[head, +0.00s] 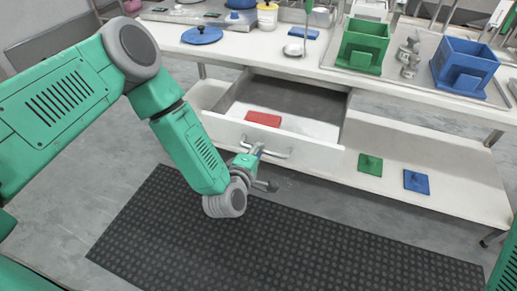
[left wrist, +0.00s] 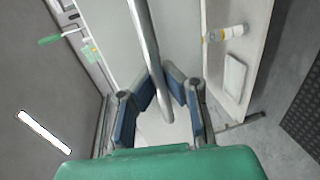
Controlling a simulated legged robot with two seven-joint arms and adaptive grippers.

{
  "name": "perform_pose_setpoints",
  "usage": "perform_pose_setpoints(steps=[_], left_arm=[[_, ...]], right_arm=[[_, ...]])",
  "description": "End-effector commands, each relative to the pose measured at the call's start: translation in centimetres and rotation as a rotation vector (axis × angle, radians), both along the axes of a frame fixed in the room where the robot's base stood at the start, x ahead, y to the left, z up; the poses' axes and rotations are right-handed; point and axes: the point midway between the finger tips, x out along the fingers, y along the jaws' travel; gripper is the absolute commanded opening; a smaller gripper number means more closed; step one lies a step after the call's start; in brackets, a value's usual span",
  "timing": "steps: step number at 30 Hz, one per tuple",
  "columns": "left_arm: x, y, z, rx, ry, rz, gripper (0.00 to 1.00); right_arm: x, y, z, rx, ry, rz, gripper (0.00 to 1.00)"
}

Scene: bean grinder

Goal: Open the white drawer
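The white drawer (head: 312,152) under the counter is pulled out, and its inside shows from above. A red item (head: 263,119) lies in it. A metal bar handle (head: 276,154) runs along the drawer front. My left gripper (head: 260,152) is at the left part of this handle. In the left wrist view, the handle bar (left wrist: 146,35) passes between the blue-padded fingers of the left gripper (left wrist: 158,76), with the fingertips closed in against both sides of it. My right gripper is out of view; only a green arm part shows at the right edge of the head view.
The counter (head: 262,47) above holds a green bin (head: 362,45), a blue bin (head: 464,66) and a blue lid (head: 202,35). A green square (head: 370,164) and a blue square (head: 416,182) lie on the lower shelf. A dark mat (head: 290,240) covers the floor in front.

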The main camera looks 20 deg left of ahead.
Motion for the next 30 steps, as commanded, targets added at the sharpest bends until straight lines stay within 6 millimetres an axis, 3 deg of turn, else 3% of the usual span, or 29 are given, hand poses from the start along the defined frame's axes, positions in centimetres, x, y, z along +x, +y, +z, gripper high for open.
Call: perform_pose_setpoints(steps=[11,13,14,24,30], left_arm=[[-0.2,0.0,-0.3,0.001,0.009,-0.001,0.00],[-0.2,0.0,-0.3,0.002,0.009,0.000,0.26],[-0.2,0.0,-0.3,0.001,0.008,0.000,0.31],[-0.4,0.0,0.0,0.000,0.002,-0.001,0.31],[-2.9,0.1,0.4,0.000,0.005,-0.002,0.31]], right_arm=[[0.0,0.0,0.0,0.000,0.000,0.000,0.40],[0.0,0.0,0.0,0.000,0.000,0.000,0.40],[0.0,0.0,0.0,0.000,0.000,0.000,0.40],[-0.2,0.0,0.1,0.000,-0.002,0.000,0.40],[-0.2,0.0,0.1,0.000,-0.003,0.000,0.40]])
